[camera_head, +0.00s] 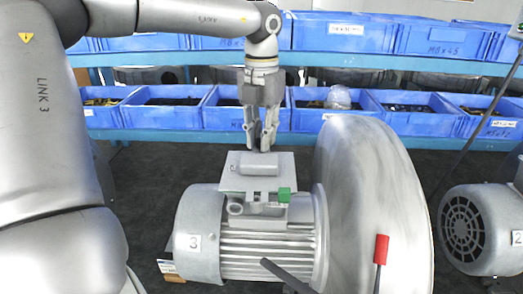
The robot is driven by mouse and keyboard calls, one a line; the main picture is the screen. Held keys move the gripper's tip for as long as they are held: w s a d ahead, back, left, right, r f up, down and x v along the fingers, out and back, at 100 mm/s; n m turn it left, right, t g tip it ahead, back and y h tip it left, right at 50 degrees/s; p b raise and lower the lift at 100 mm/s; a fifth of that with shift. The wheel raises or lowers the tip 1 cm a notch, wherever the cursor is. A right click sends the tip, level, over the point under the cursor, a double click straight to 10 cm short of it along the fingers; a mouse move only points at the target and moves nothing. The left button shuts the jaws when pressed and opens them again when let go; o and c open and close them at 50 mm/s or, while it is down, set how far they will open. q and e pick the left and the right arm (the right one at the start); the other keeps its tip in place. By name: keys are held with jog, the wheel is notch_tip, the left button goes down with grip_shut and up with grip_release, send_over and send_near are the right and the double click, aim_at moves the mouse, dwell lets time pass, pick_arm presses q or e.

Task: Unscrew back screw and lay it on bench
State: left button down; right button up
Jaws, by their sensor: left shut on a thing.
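The blower motor (265,245) carries a grey terminal box on top, whose lid (230,183) faces up. My left gripper (262,148) points straight down at the back edge of the lid, its fingers closed together. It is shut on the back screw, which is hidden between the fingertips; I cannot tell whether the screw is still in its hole. A green block (284,195) sits at the front right of the box. My right gripper is not in view.
The large round blower housing (365,200) rises close to the right of the motor. A second motor (470,230) stands at the far right. Blue bins (165,112) line the shelves behind. A red-tipped dark rod (381,250) stands in front of the housing.

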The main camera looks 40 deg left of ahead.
pick_arm(q)
jog(key=n+b, duration=0.1)
jog(key=n, duration=0.3)
jog(key=shift+f+b, duration=0.1)
jog(key=shift+b, duration=0.25)
jog(key=n+b, duration=0.1)
jog(key=n, duration=1.3)
jog(key=c, duration=1.6)
grip_release()
jog(key=shift+c, duration=0.2)
